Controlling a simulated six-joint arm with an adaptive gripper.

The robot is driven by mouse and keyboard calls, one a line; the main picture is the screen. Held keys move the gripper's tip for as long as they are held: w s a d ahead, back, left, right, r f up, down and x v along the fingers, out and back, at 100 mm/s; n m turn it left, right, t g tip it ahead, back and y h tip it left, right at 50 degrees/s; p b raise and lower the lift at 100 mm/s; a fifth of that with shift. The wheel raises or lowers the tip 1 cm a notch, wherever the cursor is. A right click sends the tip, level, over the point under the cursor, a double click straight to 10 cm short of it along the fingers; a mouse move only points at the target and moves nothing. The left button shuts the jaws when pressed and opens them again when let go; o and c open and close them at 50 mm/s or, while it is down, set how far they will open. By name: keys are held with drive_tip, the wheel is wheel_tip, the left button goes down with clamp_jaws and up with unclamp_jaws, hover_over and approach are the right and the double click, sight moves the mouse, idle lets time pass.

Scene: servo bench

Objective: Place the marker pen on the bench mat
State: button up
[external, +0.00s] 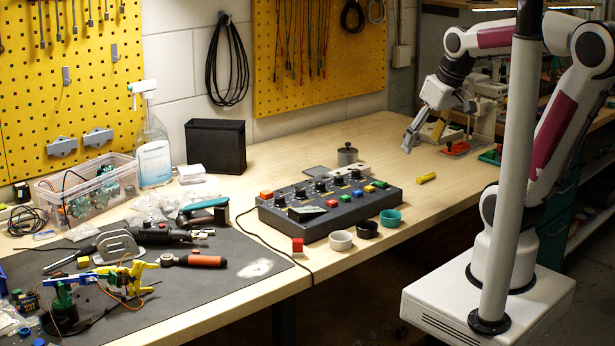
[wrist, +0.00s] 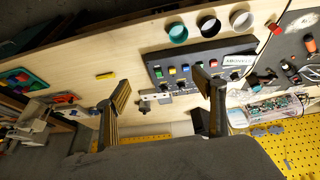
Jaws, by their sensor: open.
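A short yellow stick (external: 426,178), which looks like the marker pen, lies on the bare wood to the right of the grey control box. It also shows in the wrist view (wrist: 105,75), left of the gripper's left finger. The dark grey bench mat (external: 200,287) covers the left end of the bench; part of it shows at the right of the wrist view (wrist: 298,45). My gripper (external: 425,130) is above the far right part of the bench, beyond the yellow stick. Its two fingers are spread wide and empty in the wrist view (wrist: 163,80).
The grey control box (external: 330,205) stands between the stick and the mat, with white, black and teal rings (external: 391,217) in front. Tools, including an orange-handled screwdriver (external: 195,261), crowd the mat. Its front right area looks clear. A black bin (external: 215,147) stands by the wall.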

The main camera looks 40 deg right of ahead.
drive_tip(key=s+a+f, duration=0.1)
drive_tip(key=s+a, duration=0.2)
drive_tip(key=s, duration=0.2)
drive_tip(key=shift+s+t, duration=0.25)
drive_tip(key=shift+t, duration=0.15)
drive_tip(key=shift+o, duration=0.6)
drive_tip(key=shift+a, duration=0.1)
